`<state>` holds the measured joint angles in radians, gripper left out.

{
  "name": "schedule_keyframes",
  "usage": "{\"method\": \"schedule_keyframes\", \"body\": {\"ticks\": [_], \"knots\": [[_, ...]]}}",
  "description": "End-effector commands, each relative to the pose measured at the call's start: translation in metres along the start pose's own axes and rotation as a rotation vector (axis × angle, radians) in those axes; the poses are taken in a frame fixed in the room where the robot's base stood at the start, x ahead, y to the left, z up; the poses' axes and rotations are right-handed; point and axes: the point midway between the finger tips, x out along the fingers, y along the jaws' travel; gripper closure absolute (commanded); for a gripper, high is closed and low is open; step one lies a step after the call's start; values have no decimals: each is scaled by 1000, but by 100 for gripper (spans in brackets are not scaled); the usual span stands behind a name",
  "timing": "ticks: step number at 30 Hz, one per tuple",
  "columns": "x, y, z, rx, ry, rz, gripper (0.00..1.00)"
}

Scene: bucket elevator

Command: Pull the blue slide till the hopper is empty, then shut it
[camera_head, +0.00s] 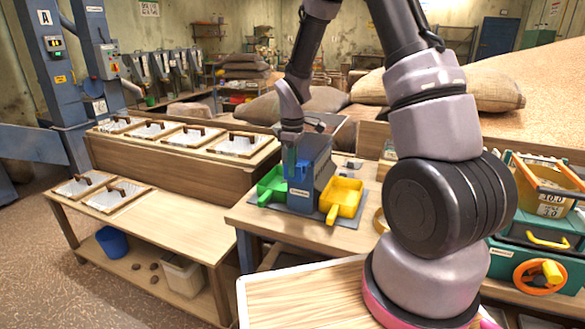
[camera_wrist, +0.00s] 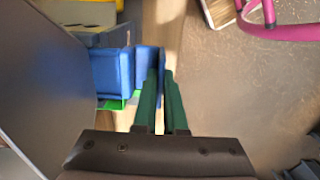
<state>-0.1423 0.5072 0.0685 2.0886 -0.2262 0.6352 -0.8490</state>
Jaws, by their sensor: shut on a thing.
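The hopper (camera_head: 326,168), a grey-blue body, stands on a wooden table in the head view. The blue slide (camera_head: 299,172) is on its left side; in the wrist view the slide (camera_wrist: 112,72) shows as a blue block with an upright tab. My gripper (camera_head: 289,157) comes down from above at the slide. In the wrist view the green fingers of my gripper (camera_wrist: 161,76) are shut on the slide's upright tab. A green tray (camera_head: 271,187) sits to the left of the hopper and a yellow tray (camera_head: 342,198) to the right. The hopper's inside and fill level are hidden.
A wooden bench with several lidded bins (camera_head: 178,138) stands at the left. Sacks (camera_head: 295,105) lie behind. A green device with an orange wheel (camera_head: 540,276) is at the right. A lower bench (camera_head: 155,222) has free surface at the front left.

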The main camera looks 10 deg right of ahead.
Motion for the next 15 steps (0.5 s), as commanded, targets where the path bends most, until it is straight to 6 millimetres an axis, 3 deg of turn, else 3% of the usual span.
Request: {"method": "schedule_keyframes", "body": {"ticks": [6, 15], "knots": [[-1, -2, -1, -1, 2, 2, 100], [-1, -46, -2, -3, 2, 1, 100]]}}
